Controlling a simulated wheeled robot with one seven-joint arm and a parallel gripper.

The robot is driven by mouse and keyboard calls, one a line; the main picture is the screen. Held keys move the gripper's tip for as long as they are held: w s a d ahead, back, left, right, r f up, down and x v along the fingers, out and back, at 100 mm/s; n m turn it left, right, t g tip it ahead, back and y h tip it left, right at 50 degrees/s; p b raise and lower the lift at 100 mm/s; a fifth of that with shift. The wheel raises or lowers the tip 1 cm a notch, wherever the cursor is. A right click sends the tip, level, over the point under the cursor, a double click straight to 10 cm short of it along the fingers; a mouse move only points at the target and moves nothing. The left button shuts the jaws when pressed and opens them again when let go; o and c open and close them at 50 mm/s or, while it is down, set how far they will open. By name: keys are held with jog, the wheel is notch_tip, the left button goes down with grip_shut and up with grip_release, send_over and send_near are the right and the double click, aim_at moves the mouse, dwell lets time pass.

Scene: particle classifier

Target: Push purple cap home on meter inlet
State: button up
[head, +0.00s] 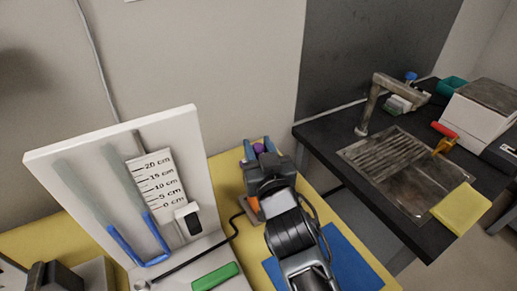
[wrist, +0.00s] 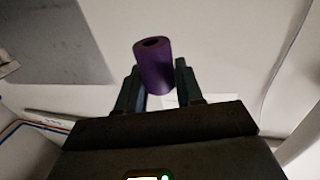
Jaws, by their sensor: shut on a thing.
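The purple cap (wrist: 153,66) is a short cylinder with a hole in its visible end. My gripper (wrist: 158,84) is shut on it in the wrist view, with a finger at each side and the holed end sticking out beyond them. In the head view a bit of the cap (head: 258,148) shows between the fingertips of my gripper (head: 259,150), above the yellow table. A white upright board (head: 80,160) at left carries a U-tube with blue liquid (head: 152,262) and a cm scale (head: 158,180). I cannot make out which part is the meter inlet. The cap appears apart from the board.
A black cable (head: 236,222) runs on the table beside my arm to an orange-brown piece (head: 251,206), partly hidden. A green block (head: 214,277) lies on the board's base. A blue mat (head: 350,262) lies at right. A dark counter (head: 330,135) with a sink stands further right.

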jog(key=shift+f+b, duration=2.5)
jog(key=shift+f, duration=0.2)
jog(key=shift+f+b, duration=1.8)
jog(key=shift+b, duration=0.35)
jog(key=o, duration=1.1)
jog(key=shift+r, duration=0.1)
jog(key=v, duration=0.7)
jog(key=shift+s+d+b, duration=0.15)
jog(key=shift+s+b, duration=0.15)
jog(key=shift+s, duration=0.1)
